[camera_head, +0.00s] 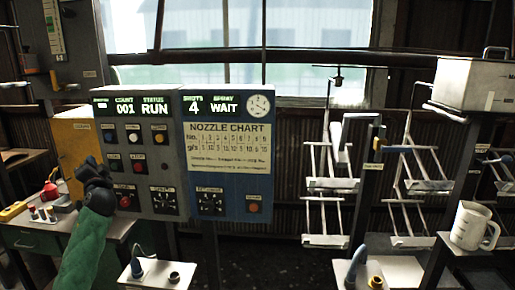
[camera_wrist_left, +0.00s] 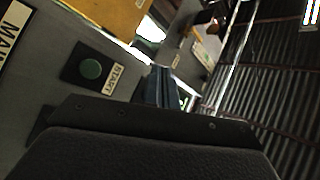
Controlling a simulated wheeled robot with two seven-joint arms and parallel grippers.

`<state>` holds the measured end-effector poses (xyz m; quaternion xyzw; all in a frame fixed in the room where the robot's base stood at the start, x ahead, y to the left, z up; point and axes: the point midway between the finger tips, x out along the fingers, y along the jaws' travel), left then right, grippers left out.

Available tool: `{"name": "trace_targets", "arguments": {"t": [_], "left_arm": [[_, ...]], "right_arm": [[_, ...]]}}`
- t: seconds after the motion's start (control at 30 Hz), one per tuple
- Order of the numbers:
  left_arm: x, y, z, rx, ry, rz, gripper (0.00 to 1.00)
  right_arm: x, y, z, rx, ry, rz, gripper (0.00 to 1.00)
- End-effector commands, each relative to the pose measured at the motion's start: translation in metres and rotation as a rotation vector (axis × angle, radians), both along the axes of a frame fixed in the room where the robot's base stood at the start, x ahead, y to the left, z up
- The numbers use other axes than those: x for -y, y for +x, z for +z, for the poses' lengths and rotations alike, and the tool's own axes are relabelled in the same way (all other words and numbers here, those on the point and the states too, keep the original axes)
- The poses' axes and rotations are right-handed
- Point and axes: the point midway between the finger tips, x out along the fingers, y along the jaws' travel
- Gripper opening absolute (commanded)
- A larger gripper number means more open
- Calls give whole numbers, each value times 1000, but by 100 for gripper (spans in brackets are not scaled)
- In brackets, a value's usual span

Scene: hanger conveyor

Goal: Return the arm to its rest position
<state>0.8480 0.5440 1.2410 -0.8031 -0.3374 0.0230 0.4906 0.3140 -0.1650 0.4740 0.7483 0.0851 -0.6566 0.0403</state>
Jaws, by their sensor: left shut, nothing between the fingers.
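My left arm, in a green sleeve, comes up from the lower left in the head view. Its black gripper (camera_head: 92,164) is shut and empty in front of the lower left of the grey control box (camera_head: 175,160). In the left wrist view the dark fingers (camera_wrist_left: 164,86) are together, with a green START button (camera_wrist_left: 91,68) to their left. Whether the gripper touches the box cannot be told. The grey box display reads count 001, status RUN. The blue box (camera_head: 228,250) beside it reads shots 4, WAIT. My right gripper is not in view.
White hanger racks (camera_head: 328,185) hang to the right of the boxes. A white jug (camera_head: 473,226) stands at the right on a shelf. A small stand (camera_head: 155,271) with a blue-tipped nozzle is at the bottom. A bench (camera_head: 35,235) with red and yellow items is at the left.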

Motion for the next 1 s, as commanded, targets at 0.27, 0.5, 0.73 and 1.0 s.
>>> {"name": "trace_targets", "arguments": {"t": [0.27,0.5,0.73,1.0], "left_arm": [[53,23,-133,-168,-458,-128,0],[113,4,-267,-367,-697,-174,0],[171,-42,-389,-560,-867,-189,0],[238,-124,-518,-776,-1019,-188,0]], "right_arm": [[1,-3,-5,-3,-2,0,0],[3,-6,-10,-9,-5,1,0],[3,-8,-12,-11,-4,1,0],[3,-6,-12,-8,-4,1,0]]}}
